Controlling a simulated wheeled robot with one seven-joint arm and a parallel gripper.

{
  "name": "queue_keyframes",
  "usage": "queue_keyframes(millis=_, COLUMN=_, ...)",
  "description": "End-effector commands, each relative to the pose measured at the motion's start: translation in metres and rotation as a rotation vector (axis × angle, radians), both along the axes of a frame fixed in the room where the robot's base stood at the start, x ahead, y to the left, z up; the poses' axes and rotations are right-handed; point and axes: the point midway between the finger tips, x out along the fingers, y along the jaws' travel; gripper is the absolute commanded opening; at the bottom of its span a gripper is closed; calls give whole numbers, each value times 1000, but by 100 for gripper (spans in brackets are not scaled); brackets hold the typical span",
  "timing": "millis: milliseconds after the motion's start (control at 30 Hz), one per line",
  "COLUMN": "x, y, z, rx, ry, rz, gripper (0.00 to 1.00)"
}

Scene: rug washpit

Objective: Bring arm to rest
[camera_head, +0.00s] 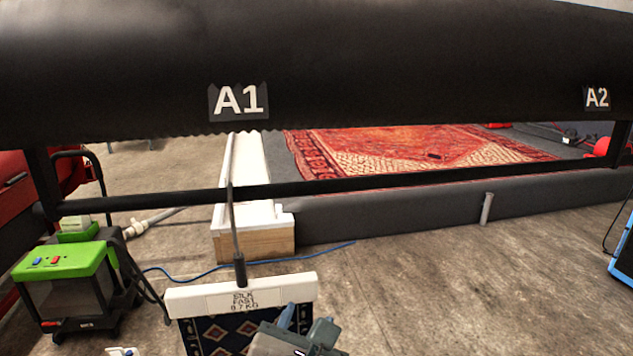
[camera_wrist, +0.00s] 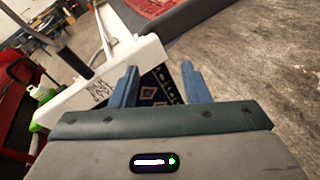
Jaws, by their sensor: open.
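My gripper (camera_head: 303,325) is at the bottom of the head view, in front of a hanging dark blue rug with diamond patterns (camera_head: 215,335). In the wrist view my gripper (camera_wrist: 159,69) shows two blue fingers spread apart. The rug (camera_wrist: 152,93) shows in the gap between them, and I see nothing gripped. The bar also shows in the wrist view (camera_wrist: 75,95), just beyond the fingers. Whether the fingers touch the rug or bar I cannot tell.
A black rail (camera_head: 400,181) crosses the view under a big dark roll marked A1 and A2 (camera_head: 420,70). A green-topped machine (camera_head: 65,265) stands at left. A blue hose (camera_head: 250,262) lies on the floor. A red rug (camera_head: 400,150) lies behind.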

Motion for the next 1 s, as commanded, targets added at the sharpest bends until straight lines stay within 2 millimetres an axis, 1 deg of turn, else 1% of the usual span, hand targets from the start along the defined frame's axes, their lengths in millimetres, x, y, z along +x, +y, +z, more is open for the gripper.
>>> queue_keyframes(millis=33, x=8, y=-28, z=0, rx=100, ry=60, rz=-131, gripper=42)
queue_keyframes(millis=100, x=12, y=-61, z=-11, rx=254, ry=134, rz=-308, gripper=42)
queue_keyframes(millis=167, x=11, y=-86, z=-19, rx=391, ry=185, rz=-460, gripper=42)
queue_keyframes(millis=200, x=9, y=-101, z=-25, rx=485, ry=213, rz=-564, gripper=42)
queue_keyframes(millis=267, x=4, y=-120, z=-32, rx=629, ry=247, rz=-719, gripper=42)
queue_keyframes(millis=300, x=-1, y=-131, z=-37, rx=729, ry=262, rz=-823, gripper=42)
queue_keyframes(millis=367, x=-8, y=-145, z=-42, rx=879, ry=276, rz=-979, gripper=42)
queue_keyframes(millis=400, x=-13, y=-152, z=-44, rx=983, ry=280, rz=-1081, gripper=42)
queue_keyframes(millis=533, x=-27, y=-167, z=-48, rx=1326, ry=261, rz=-1411, gripper=42)
queue_keyframes(millis=600, x=-31, y=-170, z=-46, rx=1506, ry=234, rz=-1571, gripper=42)
queue_keyframes(millis=700, x=-34, y=-173, z=-42, rx=1727, ry=186, rz=-1756, gripper=42)
queue_keyframes(millis=833, x=-33, y=-173, z=-37, rx=1924, ry=136, rz=-1910, gripper=42)
queue_keyframes(millis=900, x=-32, y=-175, z=-35, rx=1982, ry=118, rz=-1954, gripper=42)
queue_keyframes(millis=1000, x=-31, y=-174, z=-34, rx=2017, ry=109, rz=-1979, gripper=42)
